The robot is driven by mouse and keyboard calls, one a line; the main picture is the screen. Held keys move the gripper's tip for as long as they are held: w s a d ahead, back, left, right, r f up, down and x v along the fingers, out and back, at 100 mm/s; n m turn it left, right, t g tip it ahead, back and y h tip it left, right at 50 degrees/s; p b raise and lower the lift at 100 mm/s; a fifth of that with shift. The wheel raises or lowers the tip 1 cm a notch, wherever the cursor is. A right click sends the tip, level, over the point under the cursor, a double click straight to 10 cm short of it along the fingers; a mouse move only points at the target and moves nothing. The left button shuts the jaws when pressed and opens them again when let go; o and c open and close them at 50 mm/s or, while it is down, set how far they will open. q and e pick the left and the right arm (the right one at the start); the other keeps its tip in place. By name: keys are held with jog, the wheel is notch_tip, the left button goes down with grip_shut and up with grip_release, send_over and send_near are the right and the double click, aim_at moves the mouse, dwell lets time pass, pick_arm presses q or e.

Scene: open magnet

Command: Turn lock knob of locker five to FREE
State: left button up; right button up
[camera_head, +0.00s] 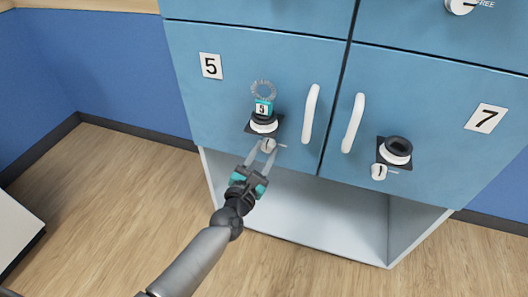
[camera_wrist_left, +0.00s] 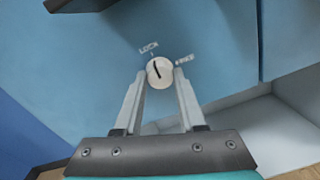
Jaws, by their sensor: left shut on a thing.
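The lock knob (camera_head: 268,146) of locker five is a small white round knob below the black lock mount. In the left wrist view the knob (camera_wrist_left: 159,72) has a dark pointer line that runs roughly toward the word LOCK; the word FREE is to its right. My left gripper (camera_head: 262,154) has its fingertips on either side of the knob and is shut on it; the fingers also show in the left wrist view (camera_wrist_left: 160,80). The locker five door (camera_head: 210,110) is blue, closed and marked 5. My right gripper is not in view.
A teal tag with a ring (camera_head: 264,98) sits at the black and white lock (camera_head: 264,124) above the knob. White handles (camera_head: 310,114) stand to the right. Locker seven (camera_head: 450,150) has its own knob (camera_head: 379,172). An open white compartment (camera_head: 310,215) lies below the doors.

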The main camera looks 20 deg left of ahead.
pick_arm(q)
jog(key=shift+m, duration=0.3)
grip_shut()
jog(key=shift+m+p, duration=0.35)
jog(key=shift+m, duration=0.55)
jog(key=m+p, duration=0.1)
jog(key=m, duration=0.2)
jog(key=shift+r+p, duration=0.1)
jog(key=shift+p, duration=0.25)
jog(key=m+p, duration=0.2)
jog(key=m, duration=0.3)
jog(key=shift+m, duration=0.4)
jog(key=m+p, duration=0.1)
jog(key=m, duration=0.2)
jog(key=shift+m+y+p, duration=0.3)
jog(key=shift+m+p, duration=0.5)
jog(key=shift+m, duration=0.9)
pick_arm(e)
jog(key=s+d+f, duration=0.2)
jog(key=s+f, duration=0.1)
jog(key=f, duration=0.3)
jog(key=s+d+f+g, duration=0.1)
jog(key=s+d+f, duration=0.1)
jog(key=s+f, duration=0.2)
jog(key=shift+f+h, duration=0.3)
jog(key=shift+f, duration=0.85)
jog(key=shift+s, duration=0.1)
